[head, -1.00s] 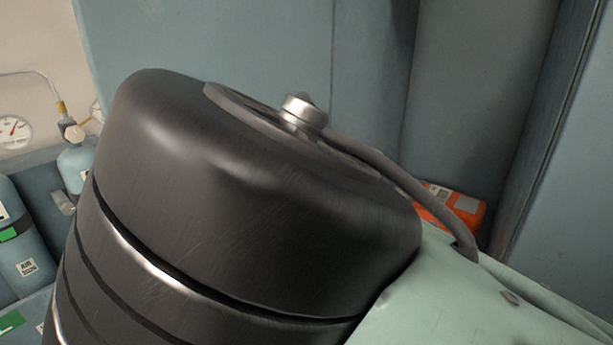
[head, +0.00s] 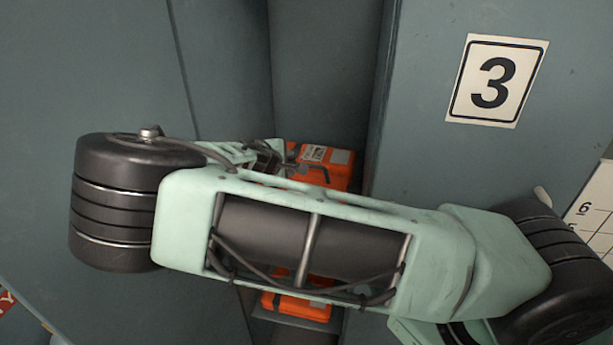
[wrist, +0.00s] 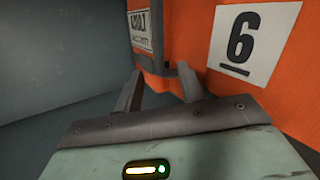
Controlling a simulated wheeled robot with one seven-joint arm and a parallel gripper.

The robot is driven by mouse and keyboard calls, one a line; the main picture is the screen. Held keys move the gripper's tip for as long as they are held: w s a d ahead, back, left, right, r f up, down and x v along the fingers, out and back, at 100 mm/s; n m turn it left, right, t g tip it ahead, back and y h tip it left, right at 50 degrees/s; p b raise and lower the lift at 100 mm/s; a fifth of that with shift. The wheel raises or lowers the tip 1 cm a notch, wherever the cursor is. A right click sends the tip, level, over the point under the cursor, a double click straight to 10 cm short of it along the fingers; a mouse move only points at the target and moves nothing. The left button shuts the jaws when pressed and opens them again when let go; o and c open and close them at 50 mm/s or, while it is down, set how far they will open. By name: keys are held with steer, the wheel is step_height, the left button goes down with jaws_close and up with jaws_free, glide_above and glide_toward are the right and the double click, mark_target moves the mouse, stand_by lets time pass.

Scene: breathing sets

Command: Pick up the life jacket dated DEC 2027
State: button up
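An orange pack (head: 338,160) with a pale label lies in the narrow locker recess in the head view, partly behind my arm. Another orange pack (head: 297,305) shows lower in the recess. No date can be read, so I cannot tell which is DEC 2027. In the wrist view, my gripper (wrist: 161,80) has its two fingers apart, close to an orange pack (wrist: 225,85) with a "6" label. A second label (wrist: 141,30) on orange is not fully legible. A dark strap or edge shows beyond the fingertips; I see nothing clamped.
Grey-blue locker walls stand close on both sides of the recess. A panel with a "3" sign (head: 496,81) is on the right, and a white chart (head: 596,210) is at the far right edge. My arm crosses the recess. A grey wall (wrist: 55,50) fills the wrist view's left.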

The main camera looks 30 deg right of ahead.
steer(key=shift+w+d+f, duration=0.15)
steer(key=shift+d+f, duration=0.05)
steer(key=shift+f, duration=0.05)
jaws_close()
stand_by(1.4)
